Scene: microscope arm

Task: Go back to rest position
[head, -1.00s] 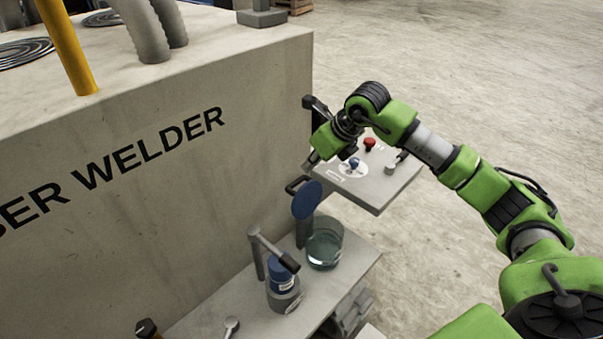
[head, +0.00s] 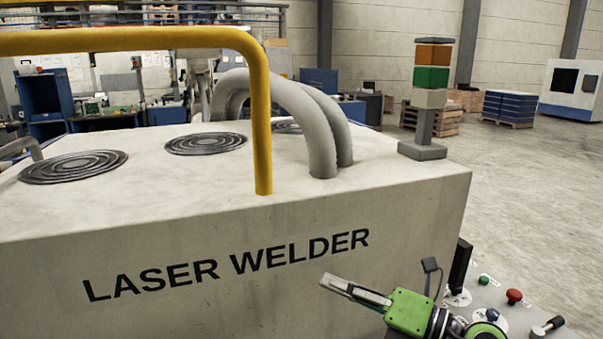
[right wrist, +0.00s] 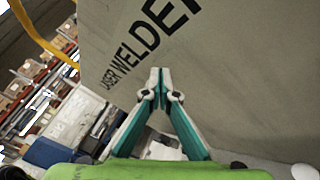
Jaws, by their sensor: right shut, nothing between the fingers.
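My right gripper (head: 357,290) shows at the lower middle of the head view, in front of the laser welder (head: 225,250). Its fingers are shut with nothing between them and point to the left. In the right wrist view its two fingertips (right wrist: 157,78) meet in front of the welder's lettered wall (right wrist: 225,75). I cannot tell how far they are from that wall. My left gripper is not in view.
A control panel (head: 540,318) with a red button (head: 514,296) and a small lever (head: 548,326) lies at the lower right, close to my right arm. A yellow pipe (head: 262,130) and a signal tower (head: 431,90) stand on the welder. Open floor (head: 540,190) is at the right.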

